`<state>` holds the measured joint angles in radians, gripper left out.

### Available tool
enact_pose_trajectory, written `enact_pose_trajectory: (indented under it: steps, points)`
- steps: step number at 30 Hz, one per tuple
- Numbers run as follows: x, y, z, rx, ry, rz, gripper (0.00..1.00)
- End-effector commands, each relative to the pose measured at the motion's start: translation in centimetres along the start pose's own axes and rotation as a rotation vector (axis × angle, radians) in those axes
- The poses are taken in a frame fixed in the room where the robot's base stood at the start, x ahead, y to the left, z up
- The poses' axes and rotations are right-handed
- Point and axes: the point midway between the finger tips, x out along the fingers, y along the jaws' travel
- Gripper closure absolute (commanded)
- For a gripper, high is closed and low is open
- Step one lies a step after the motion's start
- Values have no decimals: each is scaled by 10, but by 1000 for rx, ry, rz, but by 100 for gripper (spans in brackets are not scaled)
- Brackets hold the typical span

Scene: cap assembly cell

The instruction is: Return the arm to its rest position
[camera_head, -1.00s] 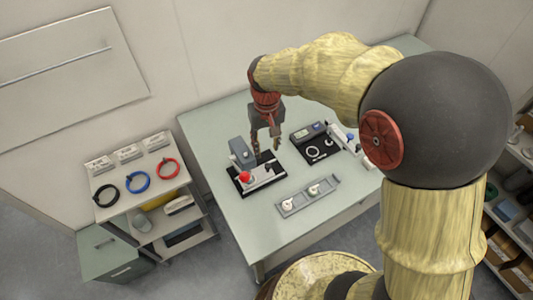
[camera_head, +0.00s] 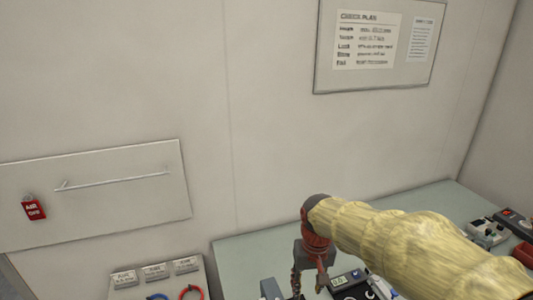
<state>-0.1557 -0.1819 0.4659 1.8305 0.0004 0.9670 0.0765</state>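My arm (camera_head: 400,238), covered in a pale yellow sleeve, reaches in from the lower right over the table. My gripper (camera_head: 309,285) hangs from its red and dark wrist (camera_head: 316,235) at the bottom of the view. Its two fingers point down and stand apart, with nothing seen between them. The grey-green table (camera_head: 245,250) lies below. A grey block (camera_head: 271,288) stands just left of the gripper. The fingertips are near the lower edge of the picture, and what lies directly under them is cut off.
A digital device (camera_head: 343,281) lies right of the gripper. More devices (camera_head: 487,233) sit at the table's right end. At left, a stand (camera_head: 150,273) holds labelled boxes and a red ring (camera_head: 191,292). The wall has a check plan board (camera_head: 325,75) and a red tag (camera_head: 34,208).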

Motion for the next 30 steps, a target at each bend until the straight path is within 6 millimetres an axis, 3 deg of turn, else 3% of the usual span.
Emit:
enact_pose_trajectory:
  steps: [1,6,12,19,30]
  points:
    - [-22,7,10,9,40,-2,64]
    - [-76,28,62,31,167,-2,64]
    - [-112,46,126,56,311,9,64]
    - [-121,54,172,73,414,23,64]
    - [-120,55,180,76,432,27,64]
